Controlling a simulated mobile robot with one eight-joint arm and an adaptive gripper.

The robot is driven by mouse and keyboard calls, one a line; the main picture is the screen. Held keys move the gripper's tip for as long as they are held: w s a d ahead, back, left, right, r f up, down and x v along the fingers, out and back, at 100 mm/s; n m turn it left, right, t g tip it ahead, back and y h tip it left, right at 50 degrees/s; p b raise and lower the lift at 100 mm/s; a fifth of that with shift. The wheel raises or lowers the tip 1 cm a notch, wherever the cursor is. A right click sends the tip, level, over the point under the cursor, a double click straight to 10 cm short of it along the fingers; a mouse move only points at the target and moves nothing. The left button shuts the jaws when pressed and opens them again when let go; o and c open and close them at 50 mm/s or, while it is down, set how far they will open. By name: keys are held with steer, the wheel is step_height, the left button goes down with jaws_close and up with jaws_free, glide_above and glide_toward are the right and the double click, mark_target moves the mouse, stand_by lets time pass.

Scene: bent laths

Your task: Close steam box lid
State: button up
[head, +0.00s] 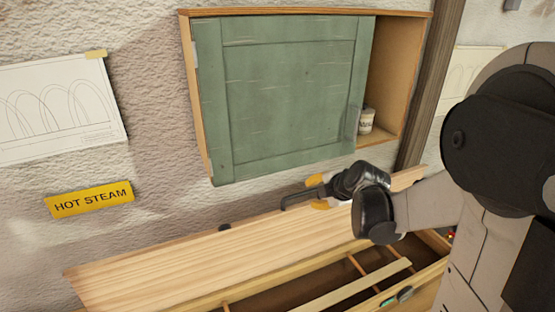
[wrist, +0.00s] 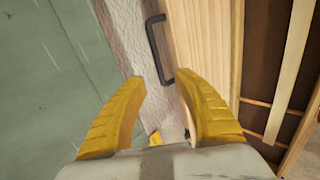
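The steam box is a long wooden box (head: 430,283) below the wall cabinet. Its plank lid (head: 200,262) stands open, tilted back toward the wall; it also shows in the wrist view (wrist: 200,35). A black bar handle (head: 290,200) sits at the lid's upper edge, and shows in the wrist view (wrist: 153,45). My gripper (head: 318,192) is at the handle, its yellow fingers spread. In the wrist view my gripper (wrist: 160,82) is open, and the handle's near end lies around the gap between the fingertips. I cannot tell whether they touch it.
A cabinet with a green door (head: 285,95) hangs just above the lid, close to my gripper. A white container (head: 366,120) stands in its open right part. A lath (head: 350,287) lies across the dark box interior. A yellow "HOT STEAM" sign (head: 90,199) is on the wall.

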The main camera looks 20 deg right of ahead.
mark_target(302, 194)
steer(key=b+x, duration=0.1)
steer(key=x, duration=0.2)
steer(key=b+x, duration=0.2)
steer(key=x, duration=0.1)
steer(key=d+b+x, duration=0.1)
steer(key=b+x, duration=0.1)
steer(key=x, duration=0.1)
steer(key=shift+w+d+f, duration=0.1)
steer(key=shift+w+f, duration=0.05)
steer(key=shift+w, duration=0.2)
steer(key=shift+b+x, duration=0.55)
steer(key=shift+x, duration=0.35)
steer(key=shift+w, duration=0.1)
